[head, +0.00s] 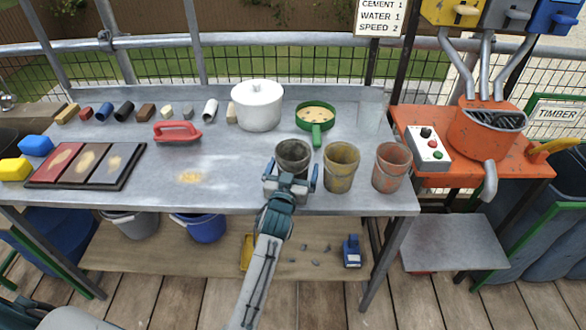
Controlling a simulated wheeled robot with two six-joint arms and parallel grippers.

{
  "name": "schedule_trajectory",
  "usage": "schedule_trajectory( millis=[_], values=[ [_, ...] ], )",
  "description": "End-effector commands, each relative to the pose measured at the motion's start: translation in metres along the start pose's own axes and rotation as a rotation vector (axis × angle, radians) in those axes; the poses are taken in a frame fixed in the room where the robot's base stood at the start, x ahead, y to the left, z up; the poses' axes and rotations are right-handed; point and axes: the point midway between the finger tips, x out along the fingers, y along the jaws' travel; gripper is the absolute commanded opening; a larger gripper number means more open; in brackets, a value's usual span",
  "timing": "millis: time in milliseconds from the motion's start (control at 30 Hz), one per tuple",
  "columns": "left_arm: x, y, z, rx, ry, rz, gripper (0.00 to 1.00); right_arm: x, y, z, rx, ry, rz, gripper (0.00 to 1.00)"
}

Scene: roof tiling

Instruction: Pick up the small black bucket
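The small black bucket (294,153) stands upright near the front edge of the grey metal table (225,165), left of two other buckets. My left gripper (292,178) is at its front side, with blue fingers spread on the bucket's left and right. Contact between fingers and bucket is not clear. The gripper hides the bucket's lower part. My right gripper is not in view.
An ochre bucket (341,168) stands close on the right, then a rusty red bucket (390,167). A green pan (315,117) and white pot (258,106) stand behind.

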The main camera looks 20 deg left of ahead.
Motion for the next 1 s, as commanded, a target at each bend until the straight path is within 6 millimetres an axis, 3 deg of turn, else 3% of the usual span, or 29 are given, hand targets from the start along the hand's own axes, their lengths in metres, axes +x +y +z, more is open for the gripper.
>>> schedule_trajectory(
  millis=[67,267,300,667,933,1000],
  values=[
    [0.0,0.0,0.0,0.0,0.0,0.0,0.96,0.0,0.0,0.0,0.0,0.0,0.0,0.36],
    [0.0,0.0,0.0,0.0,0.0,0.0,0.57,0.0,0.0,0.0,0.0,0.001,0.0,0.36],
    [0.0,0.0,0.0,0.0,0.0,0.0,0.55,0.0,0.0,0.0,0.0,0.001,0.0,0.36],
    [0.0,0.0,-0.006,-0.002,0.002,-0.001,0.55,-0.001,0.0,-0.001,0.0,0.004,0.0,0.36],
    [0.0,0.0,-0.04,-0.003,0.004,0.0,0.55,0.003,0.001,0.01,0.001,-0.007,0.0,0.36],
    [-0.014,-0.009,-0.035,0.002,0.0,-0.002,0.55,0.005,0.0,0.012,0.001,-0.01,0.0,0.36]
  ],
)
